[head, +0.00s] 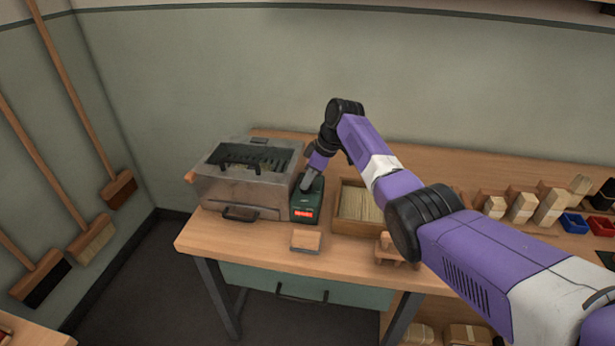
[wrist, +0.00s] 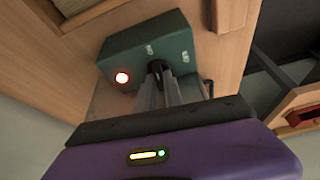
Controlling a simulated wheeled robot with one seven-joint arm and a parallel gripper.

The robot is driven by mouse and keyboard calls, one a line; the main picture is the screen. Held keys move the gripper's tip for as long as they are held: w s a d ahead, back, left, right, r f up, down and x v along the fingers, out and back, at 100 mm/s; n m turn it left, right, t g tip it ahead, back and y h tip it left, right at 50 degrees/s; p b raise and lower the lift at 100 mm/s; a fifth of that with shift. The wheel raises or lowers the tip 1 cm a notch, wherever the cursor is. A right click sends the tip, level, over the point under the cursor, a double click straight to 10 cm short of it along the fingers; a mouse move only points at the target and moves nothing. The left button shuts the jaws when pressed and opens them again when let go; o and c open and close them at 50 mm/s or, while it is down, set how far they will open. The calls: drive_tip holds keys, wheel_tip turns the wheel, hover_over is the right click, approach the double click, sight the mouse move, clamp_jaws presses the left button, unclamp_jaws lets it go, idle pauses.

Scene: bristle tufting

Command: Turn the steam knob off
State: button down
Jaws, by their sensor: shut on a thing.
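The green control box (head: 308,201) stands on the bench beside the metal steam chest (head: 240,190). A red display is lit on its front. My gripper (wrist: 160,76) is shut on the knob. In the head view my gripper (head: 306,182) reaches the box top, and the knob is hidden there.
A wooden tray of bristle material (head: 358,221) sits right of the box. A small wooden block (head: 306,240) lies in front. Brush blocks (head: 522,207) and blue (head: 572,223) and red bins stand farther right. Brooms hang on the left wall.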

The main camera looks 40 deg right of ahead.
sight(303, 198)
drive_tip(key=m+p, duration=0.2)
drive_tip(key=m+h+p, duration=0.1)
drive_tip(key=m+p, duration=0.1)
drive_tip(key=shift+a+r+t+h, duration=0.2)
drive_tip(key=shift+t+h, duration=0.1)
drive_tip(key=m+h+p, duration=0.1)
drive_tip(key=m, duration=0.2)
drive_tip(key=m+h+p, duration=0.1)
drive_tip(key=m, duration=0.1)
drive_tip(key=shift+a+f+m+p, duration=0.1)
drive_tip(key=shift+m+p, duration=0.25)
drive_tip(key=shift+m, duration=0.05)
drive_tip(key=m, duration=0.2)
drive_tip(key=m+g+h, duration=0.1)
drive_tip(key=m, duration=0.1)
drive_tip(key=shift+a+f+h+b, duration=0.1)
drive_tip(key=shift+f+h+b, duration=0.05)
drive_tip(key=shift+h+b, duration=0.2)
drive_tip(key=shift+m+g+h+b, duration=0.4)
drive_tip(key=shift+m+b, duration=0.15)
drive_tip(key=shift+m, duration=0.75)
drive_tip(key=c, duration=1.5)
unclamp_jaws()
drive_tip(key=shift+o, duration=0.2)
drive_tip(key=v, duration=0.8)
